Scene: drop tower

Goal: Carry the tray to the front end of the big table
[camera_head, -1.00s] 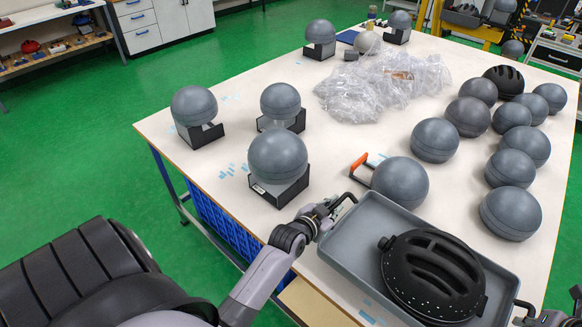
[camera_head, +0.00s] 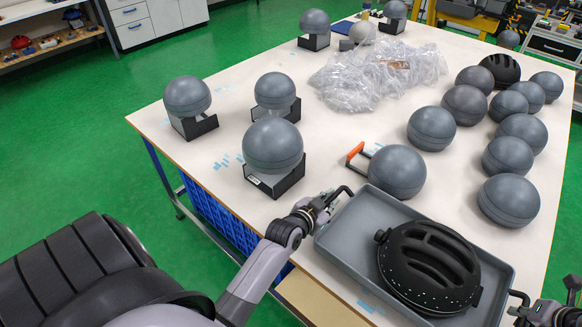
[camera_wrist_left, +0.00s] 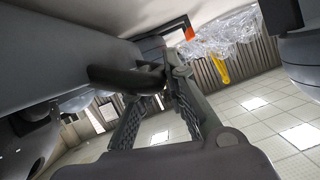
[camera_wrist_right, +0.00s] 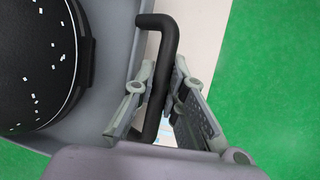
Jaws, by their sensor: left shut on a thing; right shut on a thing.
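The grey tray (camera_head: 345,239) is at the near end of the big white table (camera_head: 232,118), with a black vented helmet (camera_head: 428,268) lying in it. My left gripper (camera_head: 322,203) is shut on the tray's left black handle (camera_wrist_left: 125,78), which also shows in the left wrist view. My right gripper (camera_head: 530,312) is at the tray's right handle, near the bottom right of the head view. In the right wrist view the right gripper (camera_wrist_right: 158,100) is shut around that black bar handle (camera_wrist_right: 163,40). Whether the tray touches the tabletop is hard to tell.
A grey ball (camera_head: 396,171) stands close behind the tray, beside an orange-handled frame (camera_head: 356,152). Another ball (camera_head: 509,200) is to the right. Several balls on black stands (camera_head: 273,146) stand left, and crumpled clear plastic (camera_head: 370,75) lies farther back.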

